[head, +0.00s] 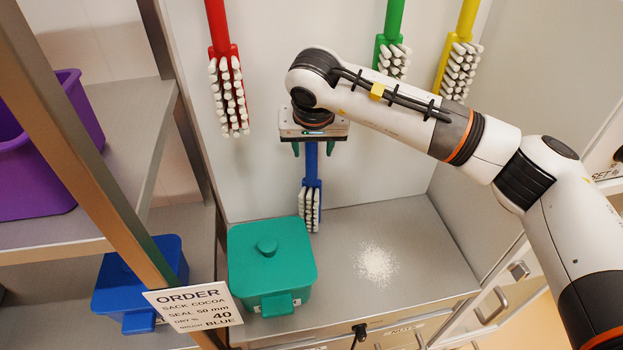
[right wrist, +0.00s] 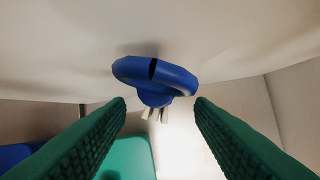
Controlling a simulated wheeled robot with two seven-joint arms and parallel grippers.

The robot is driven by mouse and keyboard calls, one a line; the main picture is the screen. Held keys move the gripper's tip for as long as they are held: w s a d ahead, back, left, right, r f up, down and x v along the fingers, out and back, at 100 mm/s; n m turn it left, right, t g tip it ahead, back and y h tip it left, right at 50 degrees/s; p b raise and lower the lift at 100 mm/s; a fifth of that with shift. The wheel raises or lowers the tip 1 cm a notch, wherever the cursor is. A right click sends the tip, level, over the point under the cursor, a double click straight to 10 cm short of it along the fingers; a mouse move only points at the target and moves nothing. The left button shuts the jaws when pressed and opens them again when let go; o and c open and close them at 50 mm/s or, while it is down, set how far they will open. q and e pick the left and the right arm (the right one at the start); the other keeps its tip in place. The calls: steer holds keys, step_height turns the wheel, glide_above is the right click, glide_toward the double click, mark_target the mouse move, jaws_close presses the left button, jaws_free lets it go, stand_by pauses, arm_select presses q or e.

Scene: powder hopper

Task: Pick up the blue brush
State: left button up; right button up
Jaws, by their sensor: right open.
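The blue brush (head: 311,176) hangs upright against the back wall, with its white bristles low, just behind the green lidded box. My right gripper (head: 313,150) is in front of its upper part, and the gripper body hides the brush's top. In the right wrist view the blue brush (right wrist: 155,76) shows its blue end with a dark slot, between and beyond the fingertips. My right gripper (right wrist: 160,106) is open there, with green fingers on both sides and nothing held. I cannot tell whether the fingers touch the brush. My left gripper is not in view.
Red (head: 226,80), green (head: 392,52) and yellow (head: 459,60) brushes hang along the wall. The green lidded box (head: 270,262) stands on the counter below, beside white powder (head: 376,264). A shelf with a purple bin (head: 50,150), a blue box (head: 140,280) and an order sign (head: 194,306) are left.

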mark_target(312, 150)
steer(key=x, duration=0.3)
steer(key=shift+w+a+p, duration=0.1)
steer(key=shift+w+p, duration=0.1)
steer(key=shift+p, duration=0.2)
jaws_close()
steer(key=shift+r, duration=0.1)
